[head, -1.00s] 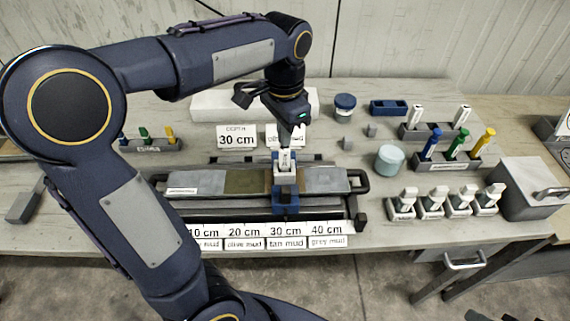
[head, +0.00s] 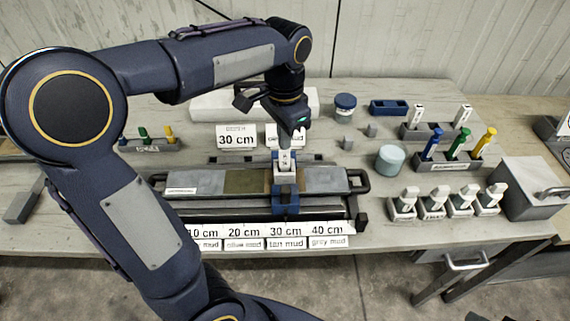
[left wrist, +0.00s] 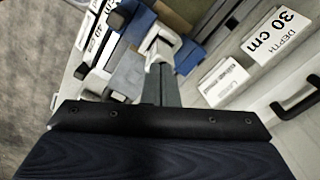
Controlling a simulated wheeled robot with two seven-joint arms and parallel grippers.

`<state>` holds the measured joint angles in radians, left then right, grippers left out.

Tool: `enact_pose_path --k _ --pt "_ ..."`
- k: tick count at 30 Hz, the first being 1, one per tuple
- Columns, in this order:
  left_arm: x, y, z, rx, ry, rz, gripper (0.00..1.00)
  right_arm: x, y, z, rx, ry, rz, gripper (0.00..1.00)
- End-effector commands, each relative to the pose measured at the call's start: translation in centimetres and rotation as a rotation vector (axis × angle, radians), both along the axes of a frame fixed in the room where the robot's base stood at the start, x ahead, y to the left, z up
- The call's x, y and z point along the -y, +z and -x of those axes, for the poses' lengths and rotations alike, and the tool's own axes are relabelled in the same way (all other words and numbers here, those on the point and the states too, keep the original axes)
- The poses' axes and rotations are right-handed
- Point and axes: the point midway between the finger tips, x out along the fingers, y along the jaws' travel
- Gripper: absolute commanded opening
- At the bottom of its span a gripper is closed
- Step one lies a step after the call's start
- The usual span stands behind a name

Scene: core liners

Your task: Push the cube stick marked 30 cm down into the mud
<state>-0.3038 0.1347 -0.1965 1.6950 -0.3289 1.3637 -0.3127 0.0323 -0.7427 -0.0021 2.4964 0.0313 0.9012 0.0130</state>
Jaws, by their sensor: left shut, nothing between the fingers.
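The white cube stick (head: 285,159) stands upright in a blue guide (head: 286,207) with a white top part. The guide straddles the long core liner (head: 225,181) at its tan section, above the 30 cm label (head: 285,232). How deep the stick sits in the mud is hidden. My right gripper is not in view.
A DEPTH 30 cm card (head: 236,137) stands behind the liner, with another card (head: 280,135) partly hidden by my gripper. To the right are a pale round jar (head: 390,159), several white-capped bottles (head: 459,201), a marker rack (head: 447,165) and a grey box (head: 535,188).

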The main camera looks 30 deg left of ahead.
Motion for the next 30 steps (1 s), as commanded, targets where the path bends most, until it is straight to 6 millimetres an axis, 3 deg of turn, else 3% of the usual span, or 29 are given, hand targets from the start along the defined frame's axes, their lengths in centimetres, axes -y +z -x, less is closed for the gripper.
enact_pose_path --k 30 --pt "0.0 -1.4 0.0 -0.002 0.000 0.000 0.00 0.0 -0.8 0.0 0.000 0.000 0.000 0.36"
